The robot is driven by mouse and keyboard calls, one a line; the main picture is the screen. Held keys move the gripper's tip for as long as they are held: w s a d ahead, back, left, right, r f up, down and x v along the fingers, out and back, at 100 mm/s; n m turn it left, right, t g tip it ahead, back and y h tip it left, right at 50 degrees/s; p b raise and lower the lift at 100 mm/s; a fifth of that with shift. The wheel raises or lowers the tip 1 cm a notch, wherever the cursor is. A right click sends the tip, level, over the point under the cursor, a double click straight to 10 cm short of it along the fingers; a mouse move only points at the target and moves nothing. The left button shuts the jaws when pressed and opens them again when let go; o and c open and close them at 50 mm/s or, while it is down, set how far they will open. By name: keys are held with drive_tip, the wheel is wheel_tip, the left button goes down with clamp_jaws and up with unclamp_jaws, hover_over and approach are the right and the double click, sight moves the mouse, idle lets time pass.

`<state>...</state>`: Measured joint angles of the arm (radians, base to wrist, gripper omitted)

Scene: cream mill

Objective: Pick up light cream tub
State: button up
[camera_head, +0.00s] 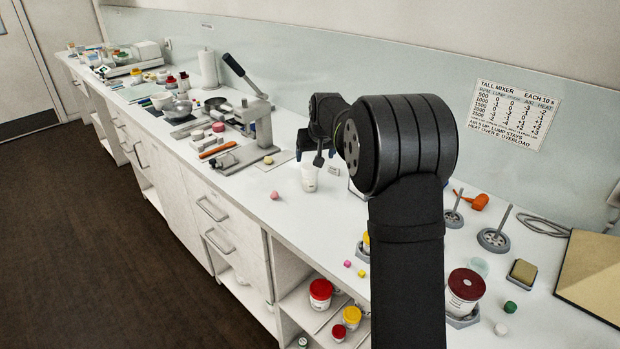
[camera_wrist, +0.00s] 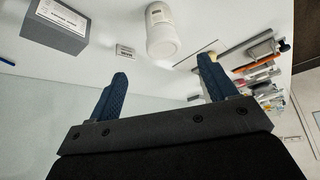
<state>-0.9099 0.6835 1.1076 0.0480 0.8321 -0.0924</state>
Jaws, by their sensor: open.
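A small white tub (camera_head: 309,178), which looks like the light cream tub, stands on the white counter just below and beside my gripper. In the wrist view the tub (camera_wrist: 162,32) lies beyond the fingertips, between their lines and apart from both. My gripper (camera_head: 312,153) is open and empty, its dark blue fingers spread; the wrist view shows the gap between them (camera_wrist: 164,72). My arm hides part of the counter to the right of the tub.
A small label card (camera_wrist: 125,51) and a grey box (camera_wrist: 62,22) stand near the tub. A lever press (camera_head: 262,125) stands to the left, with a pink ball (camera_head: 275,195) in front. A dark-lidded jar (camera_head: 465,290) stands at right. The counter around the tub is mostly clear.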

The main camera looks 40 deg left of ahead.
sight(311, 168)
drive_tip(key=x, duration=1.2)
drive_tip(key=shift+s, duration=0.2)
drive_tip(key=shift+r, duration=0.1)
drive_tip(key=c, duration=1.1)
drive_tip(key=shift+r, duration=0.1)
